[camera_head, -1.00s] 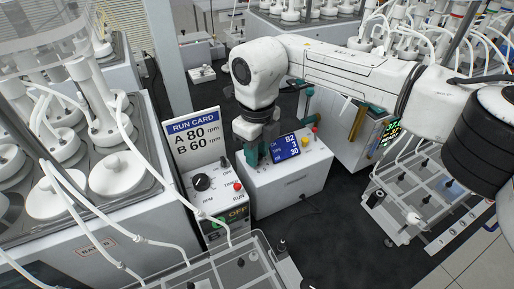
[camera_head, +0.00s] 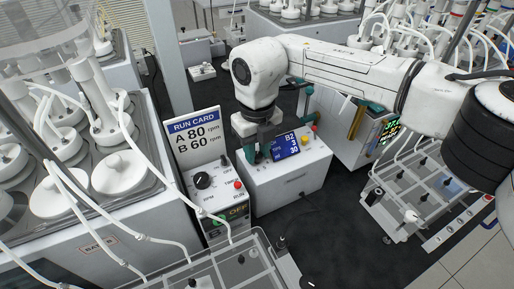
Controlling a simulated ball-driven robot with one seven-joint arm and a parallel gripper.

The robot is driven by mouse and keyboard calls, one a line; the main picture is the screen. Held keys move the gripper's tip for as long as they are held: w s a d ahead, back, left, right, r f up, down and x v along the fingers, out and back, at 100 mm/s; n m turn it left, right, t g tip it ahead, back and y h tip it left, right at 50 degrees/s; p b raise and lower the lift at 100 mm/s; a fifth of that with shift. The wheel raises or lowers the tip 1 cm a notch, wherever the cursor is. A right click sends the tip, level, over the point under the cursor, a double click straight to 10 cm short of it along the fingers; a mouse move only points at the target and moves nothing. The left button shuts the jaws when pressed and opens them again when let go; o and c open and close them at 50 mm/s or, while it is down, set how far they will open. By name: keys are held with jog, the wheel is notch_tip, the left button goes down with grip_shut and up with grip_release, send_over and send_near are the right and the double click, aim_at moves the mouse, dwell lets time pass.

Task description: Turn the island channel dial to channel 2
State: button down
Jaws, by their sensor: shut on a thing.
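The island control box (camera_head: 284,184) is a white unit in the middle with a blue display (camera_head: 286,146) on its sloped top. The display shows "B2" on its top line and "30" on its bottom line. My gripper (camera_head: 256,155) points down at the top of this box, just left of the display. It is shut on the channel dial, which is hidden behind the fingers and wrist.
A run card (camera_head: 195,137) reading A 80, B 60 stands at the left behind a smaller control box with a black knob (camera_head: 203,180). Reactor vessels and tubes crowd the left. Dark floor lies open in front.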

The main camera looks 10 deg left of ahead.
aim_at(257, 155)
jog(key=shift+r, duration=0.1)
jog(key=c, duration=1.1)
grip_release()
notch_tip(257, 155, up, 11)
jog(key=shift+f+b, duration=0.15)
jog(key=shift+b, duration=0.75)
